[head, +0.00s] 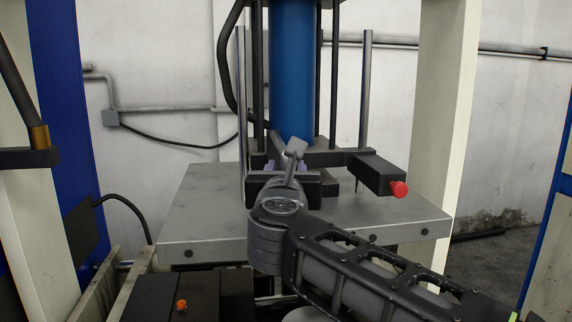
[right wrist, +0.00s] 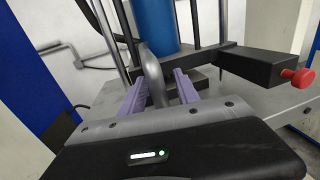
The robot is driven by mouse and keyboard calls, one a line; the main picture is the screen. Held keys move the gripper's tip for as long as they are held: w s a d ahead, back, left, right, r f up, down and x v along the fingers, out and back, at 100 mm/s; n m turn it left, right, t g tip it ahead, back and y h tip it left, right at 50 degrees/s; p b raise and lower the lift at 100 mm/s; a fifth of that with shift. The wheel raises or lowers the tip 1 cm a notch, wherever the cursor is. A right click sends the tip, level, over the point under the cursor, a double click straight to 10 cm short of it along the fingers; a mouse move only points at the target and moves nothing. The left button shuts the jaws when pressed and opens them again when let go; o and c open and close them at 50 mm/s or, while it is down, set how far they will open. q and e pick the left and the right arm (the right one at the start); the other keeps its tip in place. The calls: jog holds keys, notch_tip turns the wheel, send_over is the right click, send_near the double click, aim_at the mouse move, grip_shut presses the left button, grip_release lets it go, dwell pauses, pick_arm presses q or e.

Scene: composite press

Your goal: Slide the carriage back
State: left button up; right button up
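My right gripper (head: 285,166) is at the middle of the press, above the grey steel table (head: 205,205). In the right wrist view its two purple fingers (right wrist: 157,95) stand apart, with a grey curved bar (right wrist: 151,62) between them. There seems to be a gap on each side of the bar. A black block (head: 376,172) with a red knob (head: 399,189) sticks out to the right; it also shows in the right wrist view (right wrist: 255,67). My wrist hides the table's middle. I cannot tell which part is the carriage. My left gripper is out of view.
A blue cylinder (head: 291,70) stands upright behind the gripper, between dark rods and steel guide posts (head: 366,95). A cream column (head: 443,110) rises at the right. Dark boxes with an orange knob (head: 182,305) are at the front left. The table's left part is bare.

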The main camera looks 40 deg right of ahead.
jog(key=shift+c, duration=0.6)
grip_shut()
dwell(0.9)
